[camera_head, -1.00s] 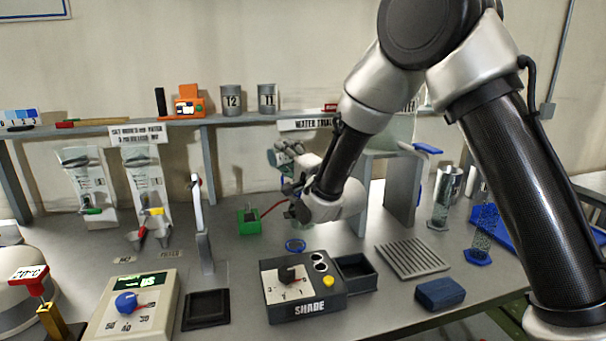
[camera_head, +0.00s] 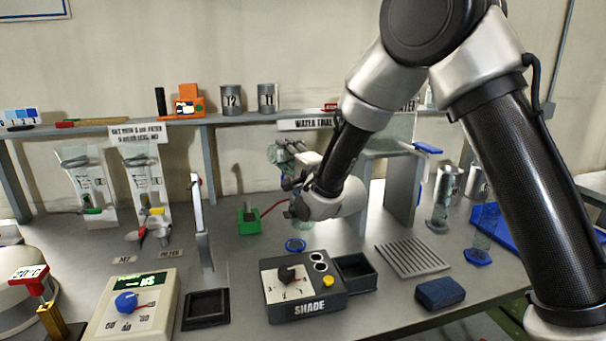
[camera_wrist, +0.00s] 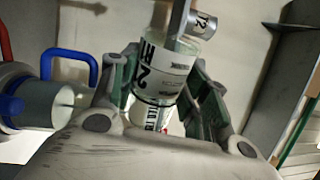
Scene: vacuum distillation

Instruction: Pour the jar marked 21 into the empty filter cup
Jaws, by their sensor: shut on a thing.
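My gripper (camera_head: 290,170) is shut on a clear glass jar (camera_head: 277,153), held above the bench in front of the wall. In the wrist view, the jar (camera_wrist: 165,72) sits between the green-grey fingers. Its white label shows a large sideways number that looks like 21, partly cut off. The jar's contents are not clear. One with a red handle (camera_head: 133,237) is left of a grey cup (camera_head: 162,233) below the yellow tap. I cannot tell whether either is empty.
A green block (camera_head: 248,221) with a red lead stands left of my gripper. Cans T2 (camera_head: 232,99) and T1 (camera_head: 267,98) stand on the shelf.

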